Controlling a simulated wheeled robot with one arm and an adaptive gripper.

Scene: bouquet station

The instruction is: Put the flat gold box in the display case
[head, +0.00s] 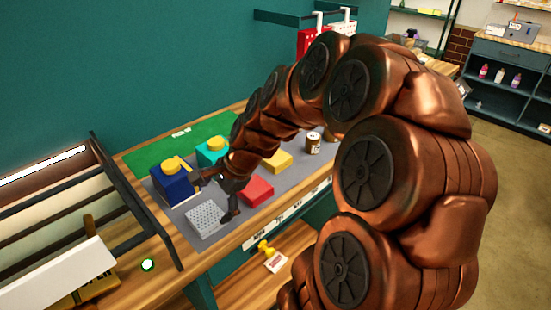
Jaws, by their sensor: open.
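A flat yellow-gold box (278,160) lies on the grey work mat, partly hidden behind my arm. My gripper (211,199) is open over the near left part of the mat. One finger is beside a dark blue box (171,188) with a yellow top, and the other is by a pale perforated block (207,221). I see nothing held between the fingers. The gold box is to the right of and beyond my gripper, apart from it. A black-framed case (125,210), apparently the display case, stands at the left; its inside is only partly in view.
A red box (257,191) lies between my gripper and the gold box. A teal box (212,151) with a yellow top stands behind my gripper. A brown jar (313,143) stands farther right. A green mat (165,148) lies along the wall. My arm hides much of the right side.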

